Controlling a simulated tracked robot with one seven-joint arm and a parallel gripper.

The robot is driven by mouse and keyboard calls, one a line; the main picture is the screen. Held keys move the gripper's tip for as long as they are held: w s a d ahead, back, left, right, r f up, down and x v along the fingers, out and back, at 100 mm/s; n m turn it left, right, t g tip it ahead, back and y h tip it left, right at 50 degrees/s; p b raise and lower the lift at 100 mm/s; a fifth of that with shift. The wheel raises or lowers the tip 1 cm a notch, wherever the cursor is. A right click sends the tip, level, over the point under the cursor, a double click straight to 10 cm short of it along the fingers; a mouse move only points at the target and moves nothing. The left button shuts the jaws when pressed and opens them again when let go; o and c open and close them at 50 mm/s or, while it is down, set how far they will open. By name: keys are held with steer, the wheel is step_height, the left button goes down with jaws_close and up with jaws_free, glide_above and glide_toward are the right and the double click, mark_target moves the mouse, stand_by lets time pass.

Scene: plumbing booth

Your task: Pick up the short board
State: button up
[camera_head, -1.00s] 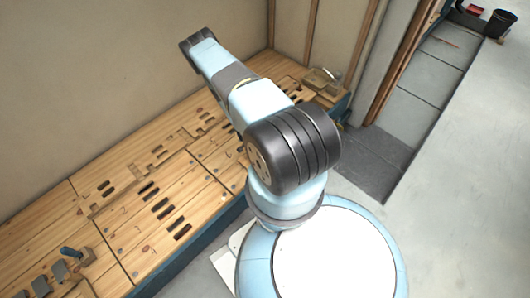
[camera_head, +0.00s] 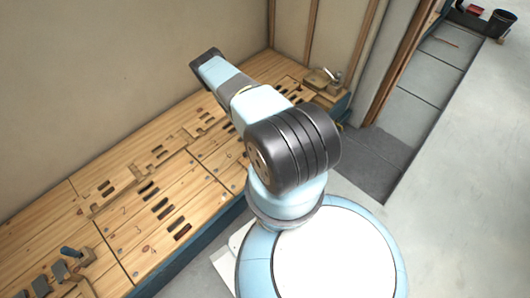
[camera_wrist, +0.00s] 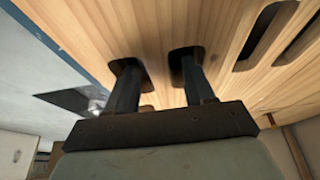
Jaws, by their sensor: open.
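Pale wooden boards with dark slots (camera_head: 180,205) cover the bench top in the head view. I cannot tell which of them is the short board. In the wrist view, a slotted wooden surface (camera_wrist: 155,28) fills the upper part. My gripper (camera_wrist: 158,68) is open, with its two dark fingers apart. Each finger reaches to a separate rounded slot, and the tips seem to be inside the slots. Wood lies between the fingers. In the head view my gripper is hidden behind my arm.
A small wooden block with a blue handle (camera_head: 72,254) is at the bench's near left. A wooden tray-like item (camera_head: 320,78) sits at the far right corner. The wall stands close behind the bench. Open grey floor (camera_head: 470,200) lies to the right.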

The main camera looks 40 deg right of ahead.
steer(key=shift+c, duration=0.4)
jaws_close()
